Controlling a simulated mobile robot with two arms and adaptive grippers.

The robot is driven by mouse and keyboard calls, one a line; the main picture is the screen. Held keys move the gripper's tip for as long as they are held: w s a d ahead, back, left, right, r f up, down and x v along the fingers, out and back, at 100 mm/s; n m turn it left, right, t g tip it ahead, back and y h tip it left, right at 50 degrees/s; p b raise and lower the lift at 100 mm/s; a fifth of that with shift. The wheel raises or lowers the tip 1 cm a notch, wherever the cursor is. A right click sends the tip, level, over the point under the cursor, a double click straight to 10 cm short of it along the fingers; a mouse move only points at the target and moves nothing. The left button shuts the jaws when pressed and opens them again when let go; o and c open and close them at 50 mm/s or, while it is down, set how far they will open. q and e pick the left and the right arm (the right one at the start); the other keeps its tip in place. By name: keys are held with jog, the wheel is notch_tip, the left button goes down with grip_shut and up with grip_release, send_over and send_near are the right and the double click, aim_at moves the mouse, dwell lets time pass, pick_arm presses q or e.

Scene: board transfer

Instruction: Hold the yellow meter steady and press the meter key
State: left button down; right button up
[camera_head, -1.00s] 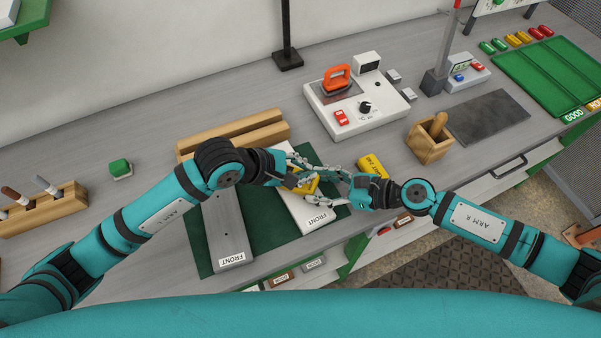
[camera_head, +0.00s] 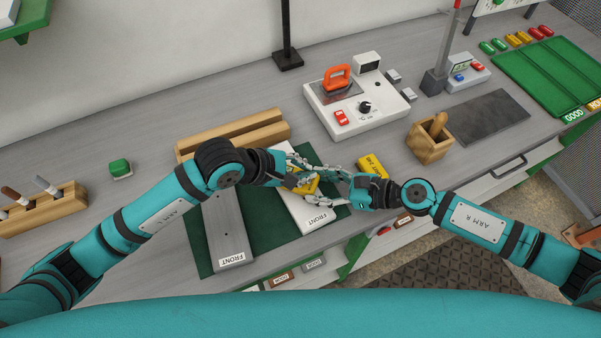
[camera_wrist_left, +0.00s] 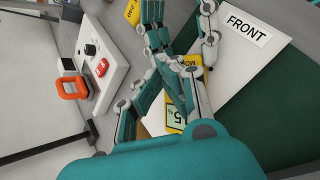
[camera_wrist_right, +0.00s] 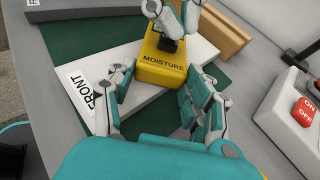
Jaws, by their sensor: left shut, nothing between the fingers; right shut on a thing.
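The yellow moisture meter (camera_wrist_right: 162,66) sits on a white board (camera_head: 318,219) labelled FRONT; its lit display shows in the left wrist view (camera_wrist_left: 174,117). In the head view the two grippers mostly cover it. My right gripper (camera_wrist_right: 158,84) is shut on the meter, one finger along each side. My left gripper (camera_wrist_right: 170,38) is shut with nothing between its fingers. Its fingertips are at the dark key on the meter's top and hide most of it. I cannot tell whether the key is pressed down.
A grey board (camera_head: 226,225) lies left on the green mat (camera_head: 262,240). A yellow block (camera_head: 372,164) is just behind my right gripper. Wooden rails (camera_head: 235,134), a white station with an orange-handled iron (camera_head: 338,78) and a wooden holder (camera_head: 425,148) stand farther back.

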pick_arm(q)
jog(key=shift+r, duration=0.6)
jog(key=shift+r, duration=2.5)
pick_arm(e)
jog(key=o, duration=1.3)
jog(key=shift+o, duration=0.2)
jog(key=shift+d, duration=0.1)
